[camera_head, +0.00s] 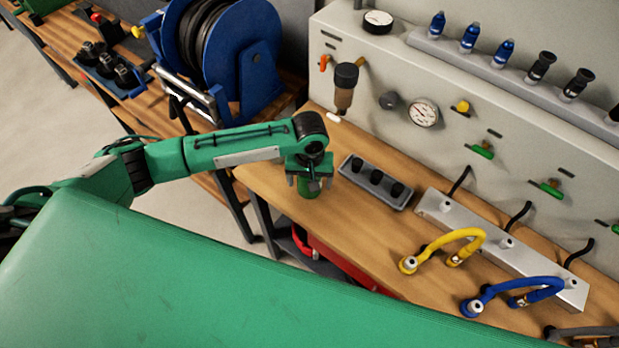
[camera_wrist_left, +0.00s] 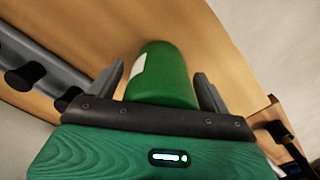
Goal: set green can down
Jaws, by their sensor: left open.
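The green can (camera_head: 309,188) stands upright on the wooden bench top, near its front left edge. My left gripper (camera_head: 310,178) is directly above it, with its fingers on either side of the can's upper part. In the left wrist view the green can (camera_wrist_left: 165,75), with a white label patch, lies between the two spread fingers of the left gripper (camera_wrist_left: 163,85). A gap shows between the can and each finger. My right gripper is not in view.
A grey tray with black knobs (camera_head: 376,182) sits just right of the can. Behind stands a panel with gauges (camera_head: 423,113). Yellow (camera_head: 445,243) and blue (camera_head: 515,290) hoses lie at the right. A blue hose reel (camera_head: 230,60) is at the left.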

